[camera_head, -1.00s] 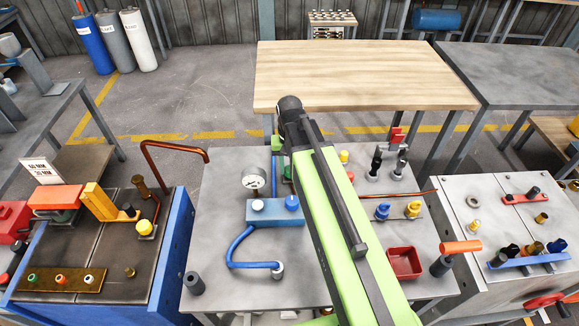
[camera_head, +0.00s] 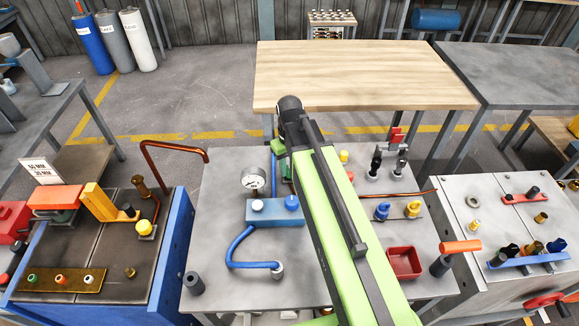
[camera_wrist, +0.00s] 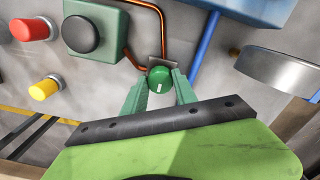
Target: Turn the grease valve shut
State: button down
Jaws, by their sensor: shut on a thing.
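In the wrist view a round green knob (camera_wrist: 159,77) with a pale mark on its face sits at the end of a copper pipe, against a small grey plate. My gripper (camera_wrist: 160,84) has its two green fingers on either side of the knob, shut on it. No label on the knob can be read. In the head view my green arm reaches over the middle grey bench, and it hides the knob and the fingers.
Near the knob are a green box with a black button (camera_wrist: 81,34), a red button (camera_wrist: 35,29), a yellow button (camera_wrist: 45,89), a blue hose (camera_wrist: 205,50) and a round gauge (camera_wrist: 280,70). A red tray (camera_head: 404,263) lies right of my arm.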

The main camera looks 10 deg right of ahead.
jog(key=c, duration=1)
grip_release()
notch_tip(320, 180, up, 17)
jog(key=p, duration=1.7)
jog(key=shift+r, duration=0.2)
jog(key=s+f+m+b, duration=0.1)
jog(key=s+m, duration=0.2)
jog(key=s, duration=0.3)
jog(key=shift+s+a+f, duration=0.2)
jog(key=shift+s+f, duration=0.1)
jog(key=shift+f, duration=0.1)
